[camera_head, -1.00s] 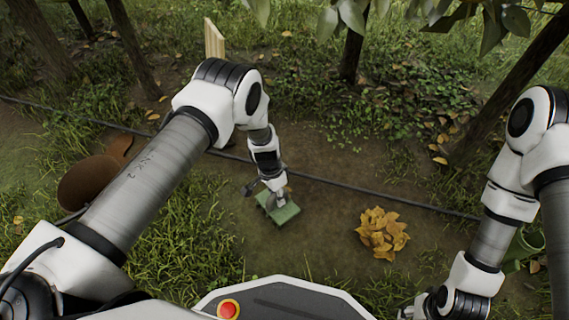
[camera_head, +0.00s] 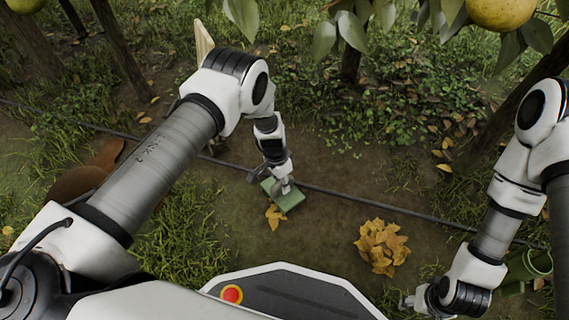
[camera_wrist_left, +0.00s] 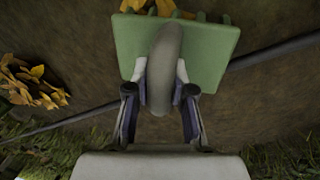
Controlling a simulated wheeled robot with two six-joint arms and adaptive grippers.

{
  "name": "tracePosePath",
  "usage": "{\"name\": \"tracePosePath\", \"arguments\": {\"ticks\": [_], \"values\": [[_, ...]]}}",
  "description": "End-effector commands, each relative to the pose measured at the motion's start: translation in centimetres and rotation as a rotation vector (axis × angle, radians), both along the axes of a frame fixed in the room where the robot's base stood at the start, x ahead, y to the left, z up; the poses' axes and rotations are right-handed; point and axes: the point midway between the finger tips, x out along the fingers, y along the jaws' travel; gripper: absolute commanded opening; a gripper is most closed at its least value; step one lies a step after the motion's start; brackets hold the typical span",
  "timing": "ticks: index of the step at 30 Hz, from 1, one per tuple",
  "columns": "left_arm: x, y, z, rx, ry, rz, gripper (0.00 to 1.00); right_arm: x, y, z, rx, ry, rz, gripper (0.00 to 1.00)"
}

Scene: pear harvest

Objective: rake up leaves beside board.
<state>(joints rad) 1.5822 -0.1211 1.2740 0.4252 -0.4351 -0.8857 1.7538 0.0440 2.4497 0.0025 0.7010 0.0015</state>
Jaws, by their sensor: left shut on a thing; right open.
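My left gripper (camera_head: 282,184) is shut on the grey curved handle of a green rake (camera_head: 289,197), whose flat head is at the ground. In the left wrist view the rake head (camera_wrist_left: 210,50) shows short teeth along its far edge. A small clump of yellow leaves (camera_head: 275,215) lies right by the rake head; some also show at its toothed edge in the wrist view (camera_wrist_left: 162,7). A larger leaf pile (camera_head: 381,247) lies to the right, apart from the rake. My right gripper (camera_head: 408,301) is open and empty at the lower right.
A pale wooden board (camera_head: 204,40) stands upright behind my left arm, mostly hidden. A dark hose (camera_head: 370,201) crosses the ground behind the rake. A green container (camera_head: 530,265) is at the right edge. A brown round thing (camera_head: 78,184) lies left. Bare soil separates rake and larger pile.

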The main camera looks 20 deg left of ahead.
Motion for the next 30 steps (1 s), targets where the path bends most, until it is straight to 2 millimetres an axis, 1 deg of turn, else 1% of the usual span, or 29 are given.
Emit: {"name": "tracePosePath", "arguments": {"ticks": [1, 3, 21, 25, 30], "values": [[0.1, 0.0, 0.9, 0.0, 0.0, 0.0, 0.0, 0.0, 0.0, 0.8, 0.0, 0.0, 0.001, 0.48], [0.1, 0.0, 1.9, 0.0, 0.0, 0.002, 0.0, -0.1, 0.0, 1.3, 0.0, 0.002, 0.002, 0.48], [0.6, -0.2, 7.1, 0.001, -0.001, 0.009, 0.0, -0.2, 0.1, 5.5, 0.001, 0.005, 0.008, 0.48], [0.7, -0.2, 7.6, 0.0, 0.0, 0.01, 0.0, -0.2, 0.1, 5.8, 0.001, 0.005, 0.008, 0.48], [0.7, -0.2, 7.6, 0.0, 0.0, 0.011, 0.0, -0.2, 0.1, 5.8, 0.001, 0.005, 0.007, 0.48]]}}
